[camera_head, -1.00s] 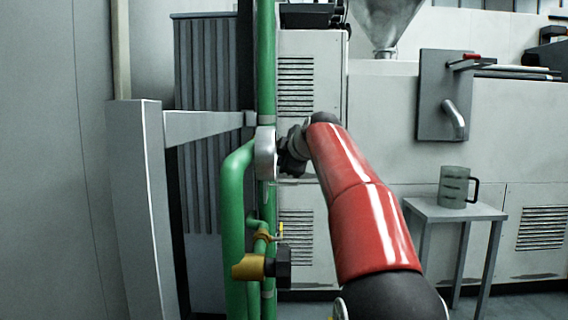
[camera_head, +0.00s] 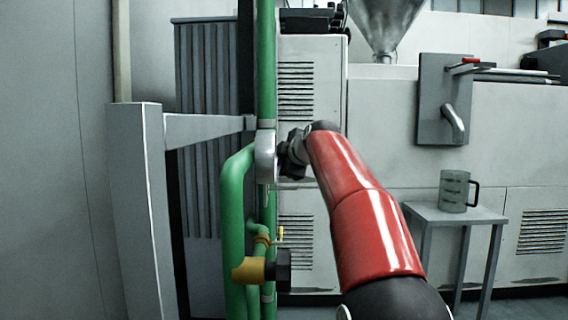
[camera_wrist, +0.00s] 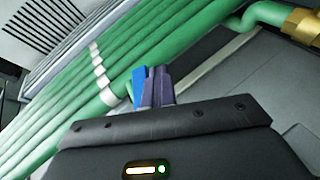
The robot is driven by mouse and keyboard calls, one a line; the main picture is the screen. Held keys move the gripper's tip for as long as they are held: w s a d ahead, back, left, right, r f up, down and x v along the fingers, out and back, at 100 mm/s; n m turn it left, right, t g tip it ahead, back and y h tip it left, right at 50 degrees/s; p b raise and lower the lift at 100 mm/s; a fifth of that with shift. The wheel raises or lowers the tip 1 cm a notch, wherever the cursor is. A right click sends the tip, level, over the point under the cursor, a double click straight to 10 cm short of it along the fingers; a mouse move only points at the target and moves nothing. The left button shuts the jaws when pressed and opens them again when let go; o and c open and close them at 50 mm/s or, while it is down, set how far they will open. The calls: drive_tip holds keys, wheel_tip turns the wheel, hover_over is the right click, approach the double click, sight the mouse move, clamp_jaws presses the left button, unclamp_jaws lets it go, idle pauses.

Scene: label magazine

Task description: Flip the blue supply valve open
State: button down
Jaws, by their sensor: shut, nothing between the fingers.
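The blue valve handle (camera_wrist: 138,84) shows in the wrist view as a small upright blue piece, close against the left side of my gripper's fingers. My gripper (camera_wrist: 158,84) is shut, its two dark fingers together with nothing between them. I cannot tell whether the fingers touch the blue piece. In the head view my gripper is hidden, with my wrist (camera_head: 292,152) beside the green pipes and a round silver part (camera_head: 265,156). The blue handle cannot be made out in the head view.
Several green pipes (camera_wrist: 70,100) run close by the fingers. A brass valve fitting (camera_head: 250,270) with a black knob sits low on the pipes. A grey post (camera_head: 137,210) stands at left. A mug (camera_head: 453,191) stands on a small table (camera_head: 425,212) at right.

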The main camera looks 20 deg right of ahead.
drive_tip(key=shift+w+d+r, duration=0.1)
drive_tip(key=shift+w+r, duration=0.05)
drive_tip(key=shift+r, duration=0.15)
idle(0.4)
drive_tip(key=shift+r+p, duration=0.75)
drive_tip(key=b+v, duration=0.1)
drive_tip(key=v, duration=0.6)
drive_tip(key=shift+s, duration=0.4)
drive_tip(key=shift+f, duration=0.1)
